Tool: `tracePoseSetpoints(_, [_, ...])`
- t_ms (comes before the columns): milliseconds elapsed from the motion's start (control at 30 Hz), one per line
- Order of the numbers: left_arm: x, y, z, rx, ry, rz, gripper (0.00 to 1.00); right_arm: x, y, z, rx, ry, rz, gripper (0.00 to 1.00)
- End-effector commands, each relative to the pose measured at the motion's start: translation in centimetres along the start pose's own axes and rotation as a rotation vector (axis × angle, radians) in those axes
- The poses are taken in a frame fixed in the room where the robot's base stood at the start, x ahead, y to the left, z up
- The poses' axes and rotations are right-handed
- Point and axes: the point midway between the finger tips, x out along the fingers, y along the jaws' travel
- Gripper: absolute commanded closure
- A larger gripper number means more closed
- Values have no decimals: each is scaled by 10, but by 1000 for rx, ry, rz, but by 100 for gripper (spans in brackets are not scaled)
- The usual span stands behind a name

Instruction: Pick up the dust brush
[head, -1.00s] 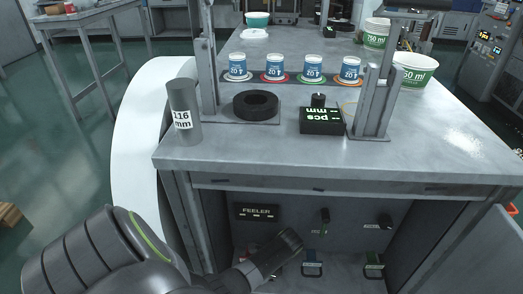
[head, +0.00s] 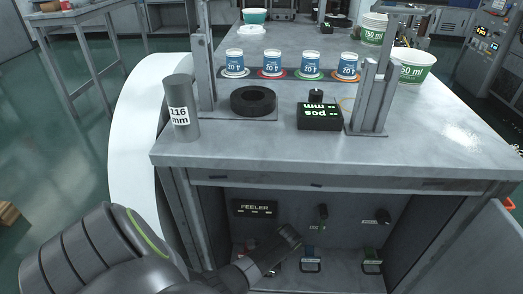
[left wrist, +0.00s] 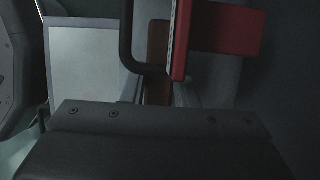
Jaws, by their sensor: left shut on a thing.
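My left gripper (head: 289,236) reaches into the open cabinet under the bench, low near its floor. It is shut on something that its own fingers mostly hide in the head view. In the left wrist view a brown strip (left wrist: 158,50) runs down to the dark gripper body, beside a red block (left wrist: 225,30) and a black bent bar. The brown strip looks like part of the dust brush, but its bristles are not in sight. My right gripper is in neither view.
A FEELER box (head: 255,208) is on the back wall. The cabinet door (head: 492,250) stands open at the right.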

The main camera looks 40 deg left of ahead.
Motion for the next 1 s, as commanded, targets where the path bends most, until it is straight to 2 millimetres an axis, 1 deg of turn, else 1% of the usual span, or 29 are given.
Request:
tracePoseSetpoints(100, [-2, 0, 1, 0, 1, -2, 96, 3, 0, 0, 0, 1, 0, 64])
tracePoseSetpoints(133, [-6, 0, 2, 0, 1, -1, 96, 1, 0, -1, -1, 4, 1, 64])
tracePoseSetpoints(333, [-19, -1, 8, 0, 1, -2, 96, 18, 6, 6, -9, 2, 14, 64])
tracePoseSetpoints(367, [-19, 2, 8, 1, 1, 0, 96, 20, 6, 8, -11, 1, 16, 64])
tracePoseSetpoints(400, [-18, 10, 7, 2, 1, 3, 96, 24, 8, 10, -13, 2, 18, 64])
tracePoseSetpoints(567, [-18, 33, 8, 0, 1, 2, 96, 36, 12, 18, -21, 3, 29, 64])
tracePoseSetpoints(767, [-18, 70, 7, 0, 1, 4, 96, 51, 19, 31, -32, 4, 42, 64])
tracePoseSetpoints(1000, [-19, 127, 8, 0, 2, 5, 96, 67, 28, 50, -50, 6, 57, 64])
